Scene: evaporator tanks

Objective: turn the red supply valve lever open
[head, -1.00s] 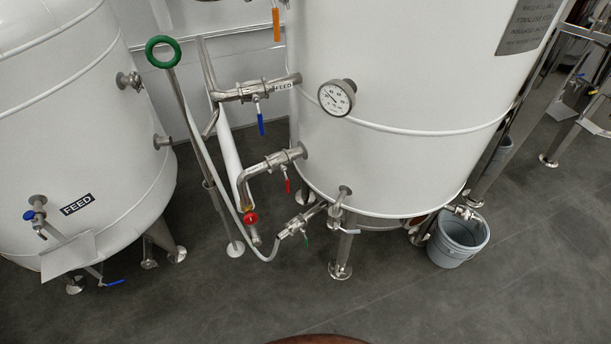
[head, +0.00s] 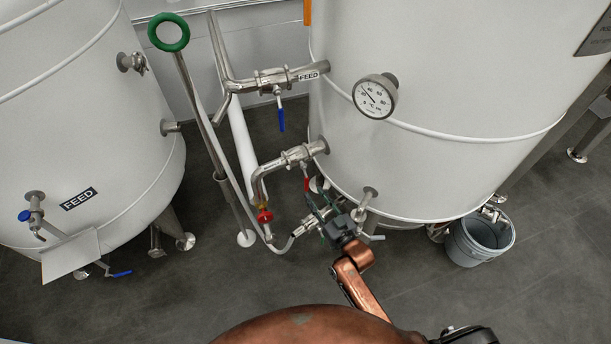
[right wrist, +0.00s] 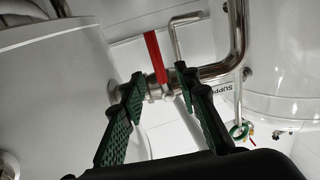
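The red supply valve lever (right wrist: 154,62) shows in the right wrist view, its lower end at the metal valve on a bent steel pipe. A label reading "SUPP…" (right wrist: 235,90) is partly hidden on the pipe at right. My right gripper (right wrist: 162,82) is open, its green ridged fingers on either side of the lever's lower part in this view. I cannot tell whether they touch it. In the head view the lever (head: 306,184) hangs beneath the pipe on the middle tank, and my right gripper (head: 318,212) is just below it. My left gripper is not in view.
A red round handle (head: 264,215) is left of the gripper. A blue-levered FEED valve (head: 280,112) is above. A green ring on a pole (head: 168,33) and the left tank (head: 85,130) stand left. A grey bucket (head: 480,240) stands right. Open floor lies in front.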

